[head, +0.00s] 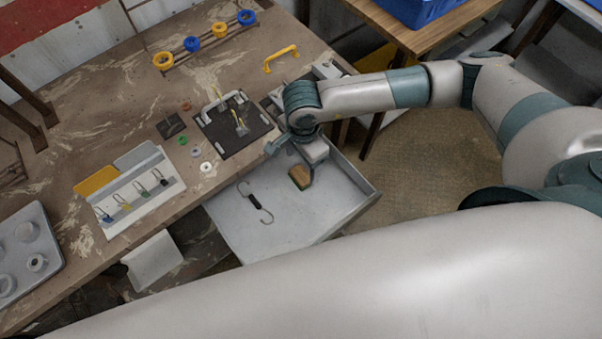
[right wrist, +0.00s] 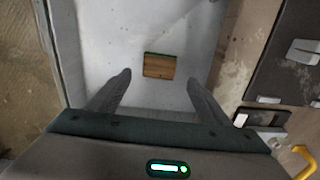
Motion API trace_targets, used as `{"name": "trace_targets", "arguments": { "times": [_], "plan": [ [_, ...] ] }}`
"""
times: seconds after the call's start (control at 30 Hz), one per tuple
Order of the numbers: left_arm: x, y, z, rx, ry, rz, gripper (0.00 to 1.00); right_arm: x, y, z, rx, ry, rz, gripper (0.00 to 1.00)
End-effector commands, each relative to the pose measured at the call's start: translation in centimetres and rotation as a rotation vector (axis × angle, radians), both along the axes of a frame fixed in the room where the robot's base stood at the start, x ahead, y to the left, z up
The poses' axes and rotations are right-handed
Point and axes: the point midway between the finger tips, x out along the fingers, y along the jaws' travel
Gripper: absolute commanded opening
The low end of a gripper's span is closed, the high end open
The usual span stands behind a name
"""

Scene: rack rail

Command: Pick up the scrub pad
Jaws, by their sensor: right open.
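The scrub pad (head: 300,176), a small block with a brown top and a dark green edge, lies in the open grey drawer (head: 235,222). In the right wrist view the pad (right wrist: 159,64) shows whole on the drawer floor, between and just beyond the fingertips. My right gripper (head: 313,152) is above the drawer beside the pad, pointing down. In the right wrist view this gripper (right wrist: 158,79) has its two fingers spread with nothing between them. My left gripper is in neither view.
A black spring with hooked ends (head: 255,202) lies in the drawer left of the pad. The drawer walls enclose the pad. On the table above are a dark plate with a handle (head: 240,138), a yellow handle (head: 281,58) and a white board with hooks (head: 135,192).

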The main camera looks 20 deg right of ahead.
Motion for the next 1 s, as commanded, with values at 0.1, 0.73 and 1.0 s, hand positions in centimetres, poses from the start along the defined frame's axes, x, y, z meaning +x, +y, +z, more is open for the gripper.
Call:
{"name": "trace_targets", "arguments": {
  "times": [0.1, 0.73, 1.0],
  "plan": [
    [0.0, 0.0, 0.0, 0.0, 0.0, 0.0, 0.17, 0.0, 0.0, 0.0, 0.0, 0.0, 0.0, 0.72],
    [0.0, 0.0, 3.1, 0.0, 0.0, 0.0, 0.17, -0.6, 0.4, -3.8, -0.002, 0.002, -0.002, 0.72],
    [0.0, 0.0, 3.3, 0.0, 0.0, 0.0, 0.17, -0.5, 0.5, -5.2, -0.001, 0.0, 0.001, 0.72]
  ]
}}
